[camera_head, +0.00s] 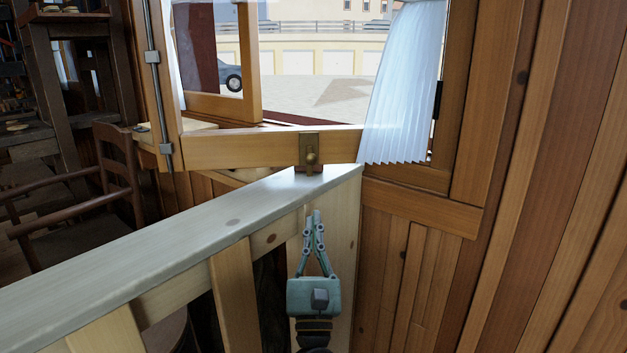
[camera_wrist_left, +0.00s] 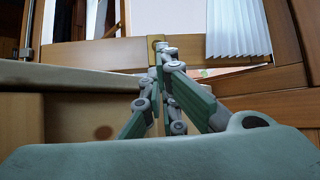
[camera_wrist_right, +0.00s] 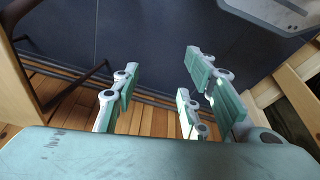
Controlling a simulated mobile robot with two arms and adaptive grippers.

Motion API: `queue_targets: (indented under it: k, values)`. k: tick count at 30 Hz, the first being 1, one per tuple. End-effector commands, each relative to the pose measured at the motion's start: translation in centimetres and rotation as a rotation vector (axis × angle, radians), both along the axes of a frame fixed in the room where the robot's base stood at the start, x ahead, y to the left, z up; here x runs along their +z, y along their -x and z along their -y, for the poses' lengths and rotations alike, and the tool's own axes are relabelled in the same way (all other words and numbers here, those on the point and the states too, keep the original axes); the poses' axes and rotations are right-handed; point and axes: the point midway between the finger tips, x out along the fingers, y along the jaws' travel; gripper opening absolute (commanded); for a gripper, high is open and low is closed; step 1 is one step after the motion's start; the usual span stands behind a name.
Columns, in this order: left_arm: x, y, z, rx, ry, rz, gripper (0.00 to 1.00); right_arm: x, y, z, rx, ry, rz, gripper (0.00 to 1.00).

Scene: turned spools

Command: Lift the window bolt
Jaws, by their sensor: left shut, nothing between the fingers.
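A brass window bolt (camera_head: 310,152) with a round knob sits on the bottom rail of the open wooden window, just above the far end of the pale ledge. My left gripper (camera_head: 313,214) points up below it, in front of the ledge, with its fingers closed together and empty. It is apart from the bolt in the head view. In the left wrist view, the closed fingertips (camera_wrist_left: 164,48) overlap the brass plate (camera_wrist_left: 153,39) and hide most of it. My right gripper (camera_wrist_right: 162,70) shows only in its own wrist view, fingers spread, empty.
The pale ledge (camera_head: 170,225) runs across in front of the window. A white curtain (camera_head: 403,85) hangs right of the bolt. A vertical metal rod (camera_head: 154,85) is on the frame at left. A wooden chair (camera_head: 115,180) stands at left. Dark floor (camera_wrist_right: 150,35) lies beyond my right gripper.

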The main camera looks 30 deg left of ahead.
Motion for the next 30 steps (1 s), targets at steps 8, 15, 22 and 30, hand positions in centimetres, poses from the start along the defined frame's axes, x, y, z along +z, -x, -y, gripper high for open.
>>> queue_targets:
  k: [8, 15, 22, 30]
  values:
    - [4.1, -3.9, -2.7, 0.003, -0.001, 0.001, 0.00, -3.9, -0.4, -0.2, 0.003, 0.001, -0.023, 0.40]
    - [6.5, -6.6, -4.5, 0.002, -0.003, -0.002, 0.00, -6.5, -0.3, -0.2, 0.006, 0.001, -0.036, 0.40]
    - [7.3, -7.7, -5.1, 0.001, -0.004, -0.004, 0.00, -7.5, -0.3, -0.2, 0.007, 0.001, -0.038, 0.40]
    - [7.3, -7.7, -5.2, 0.001, -0.004, -0.004, 0.00, -7.6, -0.2, -0.2, 0.007, 0.002, -0.039, 0.40]
